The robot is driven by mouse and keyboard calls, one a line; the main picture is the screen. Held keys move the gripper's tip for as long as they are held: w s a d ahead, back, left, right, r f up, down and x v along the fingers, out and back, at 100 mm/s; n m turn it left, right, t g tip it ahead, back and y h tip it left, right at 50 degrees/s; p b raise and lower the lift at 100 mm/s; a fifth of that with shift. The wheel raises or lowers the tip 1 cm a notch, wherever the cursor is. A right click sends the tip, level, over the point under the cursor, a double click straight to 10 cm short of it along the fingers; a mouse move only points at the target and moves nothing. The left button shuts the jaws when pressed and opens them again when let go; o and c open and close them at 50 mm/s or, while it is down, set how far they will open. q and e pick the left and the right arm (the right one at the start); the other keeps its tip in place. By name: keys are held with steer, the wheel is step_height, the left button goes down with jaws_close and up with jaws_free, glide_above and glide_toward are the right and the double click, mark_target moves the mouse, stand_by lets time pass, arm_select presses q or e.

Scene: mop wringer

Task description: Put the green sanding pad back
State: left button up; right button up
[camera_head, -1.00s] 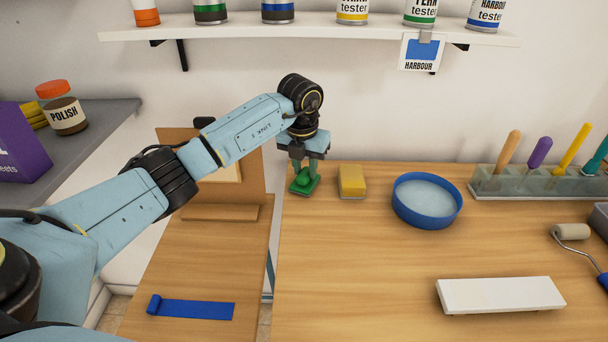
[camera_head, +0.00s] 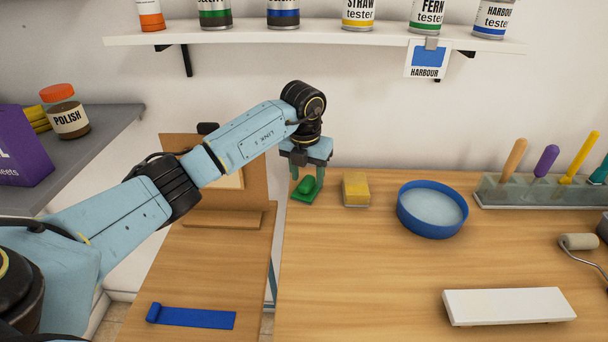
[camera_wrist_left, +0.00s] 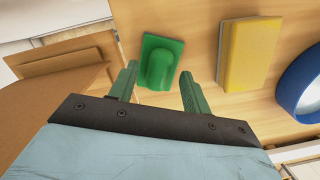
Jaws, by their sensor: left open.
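The green sanding pad (camera_head: 306,190) lies on the wooden table at its back left corner, with its raised grip facing up. It also shows in the left wrist view (camera_wrist_left: 160,62), just beyond my fingertips. My left gripper (camera_head: 308,174) is open above the pad, its fingers on either side of the pad's grip in the head view. In the left wrist view my left gripper (camera_wrist_left: 158,78) is empty, with the fingers spread wider than the grip. My right gripper is not in view.
A yellow sponge-like block (camera_head: 356,189) stands close to the pad's right. A blue round dish (camera_head: 432,210) is farther right, and a white block (camera_head: 508,307) lies at the front right. A brown board (camera_head: 235,200) stands left of the pad. The table's middle is clear.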

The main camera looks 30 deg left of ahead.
mark_target(307, 182)
arm_select(q)
steer(key=r, duration=0.4)
steer(key=r+p, duration=0.1)
steer(key=r, duration=0.1)
steer(key=shift+s+d+r, duration=0.25)
steer(key=shift+s+r, duration=0.15)
